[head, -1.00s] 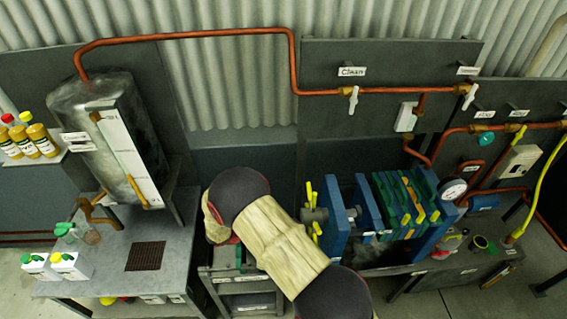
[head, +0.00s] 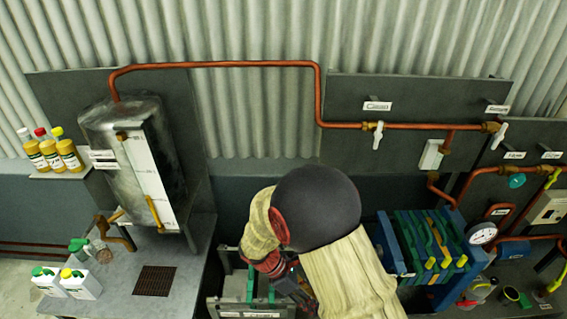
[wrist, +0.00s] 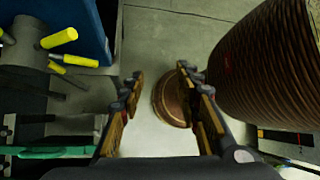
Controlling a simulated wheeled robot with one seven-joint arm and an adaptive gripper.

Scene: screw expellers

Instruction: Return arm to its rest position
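My arm, with cream sleeves and dark round joints, rises from the bottom of the head view and bends at its middle. My gripper (head: 288,288) shows partly there, low at centre, over the cart with green parts; the arm covers some of it. In the wrist view my gripper (wrist: 158,85) has its two fingers spread apart with nothing between them. A brown round object (wrist: 172,98) lies beyond the fingertips, apart from them as far as I can tell.
The filter press (head: 425,240) with blue and green plates stands right of my arm. A metal tank (head: 135,150) stands on the left table (head: 120,280). Copper pipe (head: 220,64) runs along the wall. Yellow handles (wrist: 60,38) and a large ribbed cylinder (wrist: 265,65) flank my gripper.

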